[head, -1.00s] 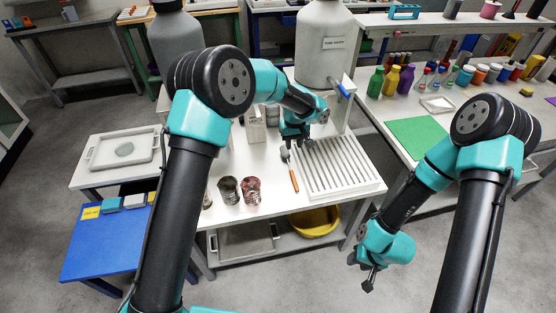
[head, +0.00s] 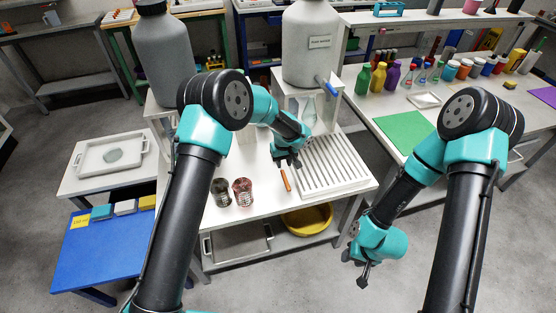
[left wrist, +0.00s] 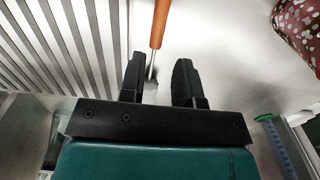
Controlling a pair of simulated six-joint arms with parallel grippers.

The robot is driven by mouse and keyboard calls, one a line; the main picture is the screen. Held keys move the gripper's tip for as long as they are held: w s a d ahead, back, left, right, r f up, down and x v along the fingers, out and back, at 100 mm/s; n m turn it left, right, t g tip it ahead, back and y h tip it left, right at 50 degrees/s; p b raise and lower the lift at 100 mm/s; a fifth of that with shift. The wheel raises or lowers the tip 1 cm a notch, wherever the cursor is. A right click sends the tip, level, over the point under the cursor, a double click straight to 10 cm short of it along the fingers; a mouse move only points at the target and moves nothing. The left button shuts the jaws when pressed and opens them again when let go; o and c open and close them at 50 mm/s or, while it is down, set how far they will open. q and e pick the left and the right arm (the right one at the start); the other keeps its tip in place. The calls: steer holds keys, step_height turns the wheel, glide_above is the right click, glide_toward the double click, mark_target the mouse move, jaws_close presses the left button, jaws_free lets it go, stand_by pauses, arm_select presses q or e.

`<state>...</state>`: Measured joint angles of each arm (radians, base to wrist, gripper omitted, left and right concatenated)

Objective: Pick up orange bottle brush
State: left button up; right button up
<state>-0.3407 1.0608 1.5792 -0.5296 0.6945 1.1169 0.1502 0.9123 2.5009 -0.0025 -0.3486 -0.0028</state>
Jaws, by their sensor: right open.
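The orange bottle brush (head: 286,180) lies on the white table beside the ribbed drying rack. Its orange handle (left wrist: 160,22) shows at the top of the left wrist view, with a thin metal shaft below it. My left gripper (head: 287,162) is low over the brush and hides its head end in the head view. In the left wrist view the gripper's two black fingers (left wrist: 160,82) are apart, with the shaft between them, nearer the left finger. My right gripper (head: 363,274) is open and empty, off the front right of the table.
A dark cup (head: 221,192) and a red speckled cup (head: 243,192) stand left of the brush. The white ribbed rack (head: 335,165) lies close on its right. A large grey carboy (head: 311,45) stands behind. A yellow basin (head: 307,219) sits on the lower shelf.

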mark_target(284, 175)
arm_select(q)
steer(key=shift+f, duration=1.1)
steer(key=shift+f, duration=0.15)
steer(key=f, duration=0.5)
steer(key=shift+s+d, duration=0.15)
steer(key=shift+d, duration=0.05)
steer(key=shift+c, duration=0.4)
jaws_close()
